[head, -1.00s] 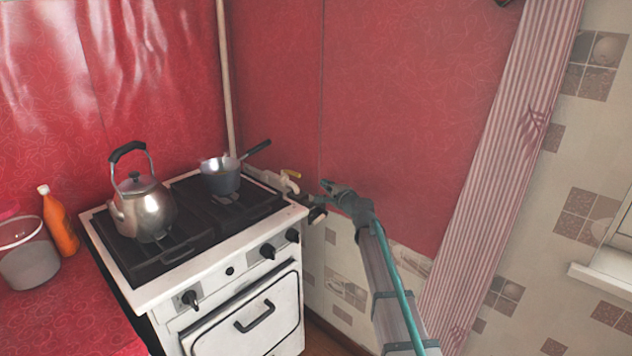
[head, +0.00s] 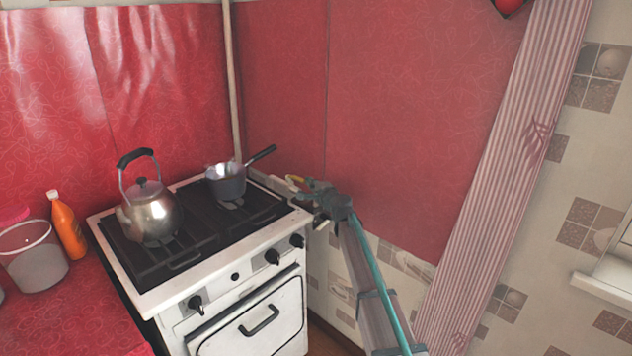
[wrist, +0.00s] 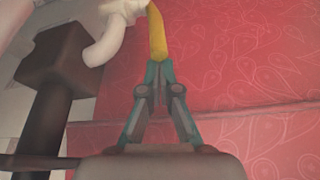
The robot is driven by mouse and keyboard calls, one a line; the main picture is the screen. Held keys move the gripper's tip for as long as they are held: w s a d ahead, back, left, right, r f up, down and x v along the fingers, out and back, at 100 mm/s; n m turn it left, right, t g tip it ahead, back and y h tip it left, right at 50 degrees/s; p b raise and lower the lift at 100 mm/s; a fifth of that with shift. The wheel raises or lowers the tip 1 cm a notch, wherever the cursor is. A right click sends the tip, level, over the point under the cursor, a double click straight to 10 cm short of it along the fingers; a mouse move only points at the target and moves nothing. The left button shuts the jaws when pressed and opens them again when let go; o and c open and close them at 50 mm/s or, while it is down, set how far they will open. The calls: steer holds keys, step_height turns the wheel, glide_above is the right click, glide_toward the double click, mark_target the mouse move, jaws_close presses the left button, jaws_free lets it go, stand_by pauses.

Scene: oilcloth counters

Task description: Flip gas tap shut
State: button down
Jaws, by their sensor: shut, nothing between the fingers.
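The gas tap's yellow handle (wrist: 157,34) shows in the wrist view, attached to a pale valve body and pipe (wrist: 106,40). In the head view the handle (head: 294,179) is a small yellow spot behind the stove's right back corner, partly hidden by my gripper. My gripper (wrist: 158,66) is shut and empty, its fingertips at the lower end of the yellow handle. Whether they touch it I cannot tell. In the head view my gripper (head: 308,183) reaches in from the right, beside the stove corner.
The white stove (head: 150,296) stands left of my gripper, with a metal kettle (head: 152,214) and a dark saucepan (head: 228,184) on top. A red wall (head: 420,110) lies behind. A dark block (wrist: 62,62) sits left of the tap. An orange bottle (head: 66,228) stands far left.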

steer(key=shift+s+a, duration=0.1)
steer(key=shift+s, duration=0.05)
stand_by(0.3)
steer(key=shift+s+a+b, duration=0.35)
steer(key=shift+s+b, duration=0.2)
steer(key=shift+b, duration=0.1)
steer(key=shift+s+a+f+b, duration=0.1)
steer(key=shift+s+a+b, duration=0.5)
steer(key=shift+s+a, duration=0.2)
steer(key=shift+s+a+b, duration=0.2)
steer(key=shift+s+a, duration=0.15)
steer(key=shift+a, duration=0.35)
steer(key=shift+s+a+b, duration=0.2)
steer(key=shift+s+a, duration=0.1)
steer(key=shift+a, duration=0.35)
steer(key=shift+s+a+b, duration=0.2)
steer(key=shift+s+a, duration=0.15)
steer(key=shift+a, duration=0.35)
steer(key=shift+s, duration=0.1)
steer(key=v, duration=1.2)
steer(key=shift+a, duration=0.1)
